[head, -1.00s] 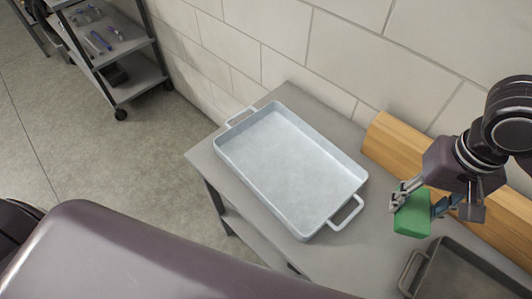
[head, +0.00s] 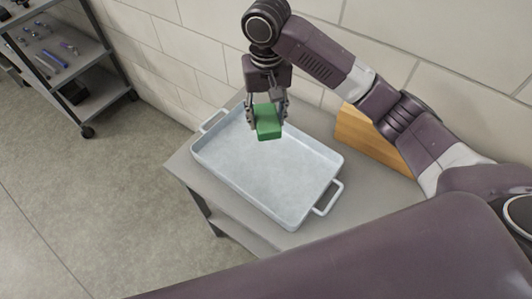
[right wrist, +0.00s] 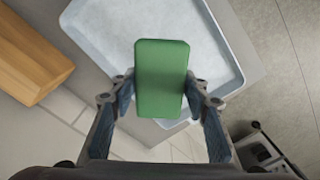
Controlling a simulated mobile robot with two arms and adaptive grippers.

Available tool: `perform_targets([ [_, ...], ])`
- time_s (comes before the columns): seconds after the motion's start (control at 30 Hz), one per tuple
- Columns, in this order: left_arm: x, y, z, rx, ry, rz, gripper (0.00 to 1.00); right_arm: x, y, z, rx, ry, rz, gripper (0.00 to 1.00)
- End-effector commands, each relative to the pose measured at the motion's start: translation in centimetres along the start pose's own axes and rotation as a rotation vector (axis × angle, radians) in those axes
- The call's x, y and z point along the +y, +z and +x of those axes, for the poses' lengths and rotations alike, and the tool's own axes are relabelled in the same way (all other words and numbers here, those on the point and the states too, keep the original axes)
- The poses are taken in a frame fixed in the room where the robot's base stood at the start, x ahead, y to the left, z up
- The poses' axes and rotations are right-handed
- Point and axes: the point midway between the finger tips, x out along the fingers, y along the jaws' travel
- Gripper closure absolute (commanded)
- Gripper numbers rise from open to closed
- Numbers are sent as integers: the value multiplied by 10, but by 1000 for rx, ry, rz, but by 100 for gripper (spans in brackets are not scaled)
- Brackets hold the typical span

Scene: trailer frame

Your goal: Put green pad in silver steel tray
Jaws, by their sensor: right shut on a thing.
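The green pad (head: 268,122) is held between the fingers of my right gripper (head: 267,112), above the far part of the silver steel tray (head: 270,185). In the right wrist view the pad (right wrist: 161,78) sits between the two fingers (right wrist: 160,98), with the tray (right wrist: 225,55) behind it. The tray is empty, shallow and rectangular, with a handle at each end, and rests on a grey table. The pad appears apart from the tray floor. My left gripper is not in view.
The grey table (head: 375,190) stands against a tiled wall. A wooden block (head: 370,140) lies right of the tray by the wall; it also shows in the right wrist view (right wrist: 25,55). A shelf cart (head: 75,60) with small tools stands at the upper left.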

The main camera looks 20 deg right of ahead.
Motion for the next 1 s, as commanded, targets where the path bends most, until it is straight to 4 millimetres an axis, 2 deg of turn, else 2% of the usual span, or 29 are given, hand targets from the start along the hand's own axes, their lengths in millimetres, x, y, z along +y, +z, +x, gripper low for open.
perform_targets([
  [0.03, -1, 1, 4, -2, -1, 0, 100, -1, 3, 17, -9, -1, -1, 82],
  [0.1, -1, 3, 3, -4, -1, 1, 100, 0, 3, 36, -9, 1, 0, 82],
  [0.4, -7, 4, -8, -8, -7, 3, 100, 0, 2, 109, -3, 1, 1, 82],
  [0.5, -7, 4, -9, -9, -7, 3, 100, 0, 2, 124, -2, 1, 0, 82],
  [0.67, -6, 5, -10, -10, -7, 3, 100, 0, 1, 137, 0, 0, -2, 82],
  [0.9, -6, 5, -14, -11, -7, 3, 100, 0, 1, 171, -1, 1, 0, 82],
  [1.0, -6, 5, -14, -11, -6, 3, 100, 0, 1, 177, 1, 0, -1, 82],
])
